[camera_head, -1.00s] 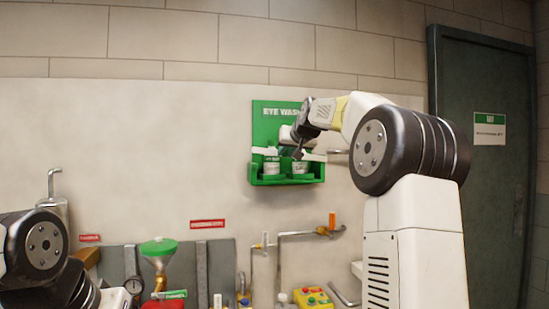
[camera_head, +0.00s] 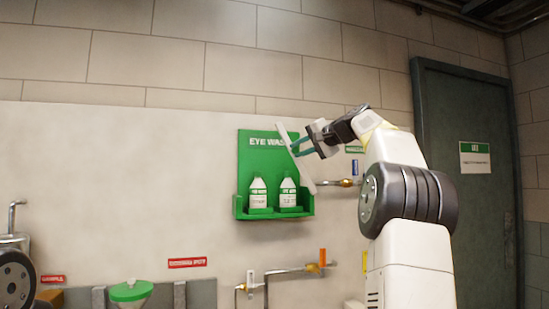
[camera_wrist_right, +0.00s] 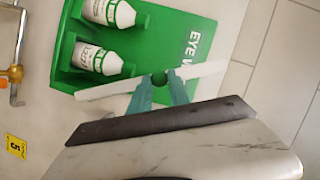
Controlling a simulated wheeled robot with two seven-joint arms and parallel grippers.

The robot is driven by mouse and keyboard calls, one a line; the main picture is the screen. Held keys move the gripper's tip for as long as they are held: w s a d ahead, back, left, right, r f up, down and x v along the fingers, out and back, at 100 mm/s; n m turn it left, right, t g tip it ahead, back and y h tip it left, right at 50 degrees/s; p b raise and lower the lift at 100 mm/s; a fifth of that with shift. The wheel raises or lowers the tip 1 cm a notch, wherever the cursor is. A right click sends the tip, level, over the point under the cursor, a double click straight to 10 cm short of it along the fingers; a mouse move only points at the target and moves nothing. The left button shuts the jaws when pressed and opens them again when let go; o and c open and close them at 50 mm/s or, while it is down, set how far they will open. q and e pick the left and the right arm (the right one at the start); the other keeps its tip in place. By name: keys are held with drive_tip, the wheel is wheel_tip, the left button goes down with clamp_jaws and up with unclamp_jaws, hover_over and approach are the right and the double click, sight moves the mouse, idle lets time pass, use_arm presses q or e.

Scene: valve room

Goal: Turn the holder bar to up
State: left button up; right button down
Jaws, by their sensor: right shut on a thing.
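The holder bar (camera_head: 307,178) is a white strip at the right side of the green eye wash station (camera_head: 243,165). It stands steeply tilted, its upper end leaning left, clear of the two white bottles (camera_head: 258,193). My right gripper (camera_head: 296,147) has its teal fingers on the bar. In the right wrist view the bar (camera_wrist_right: 207,72) runs slantwise across the fingertips of the right gripper (camera_wrist_right: 160,80), beside the green board (camera_wrist_right: 150,25). The bar's pivot cannot be made out. Only a joint of my left arm shows at the lower left; its gripper is out of view.
A brass-fitted pipe (camera_head: 345,183) with a blue handle sits just right of the station. Below is a pipe with an orange handle (camera_head: 322,258). A green funnel (camera_head: 131,290) stands lower left. A dark door (camera_head: 470,220) is at the right. The wall left of the station is bare.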

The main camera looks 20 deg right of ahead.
drive_tip(key=d+r+m+t+y, duration=0.1)
drive_tip(key=d+m, duration=0.3)
drive_tip(key=d, duration=0.2)
drive_tip(key=shift+d+r, duration=0.2)
drive_tip(key=shift+r, duration=0.1)
drive_tip(key=shift+w, duration=0.1)
drive_tip(key=c, duration=1.3)
unclamp_jaws()
drive_tip(key=shift+o, duration=0.2)
drive_tip(key=shift+d, duration=0.1)
drive_tip(key=v, duration=0.7)
drive_tip(key=shift+s+f, duration=0.2)
drive_tip(key=shift+s, duration=0.15)
drive_tip(key=shift+d, duration=0.1)
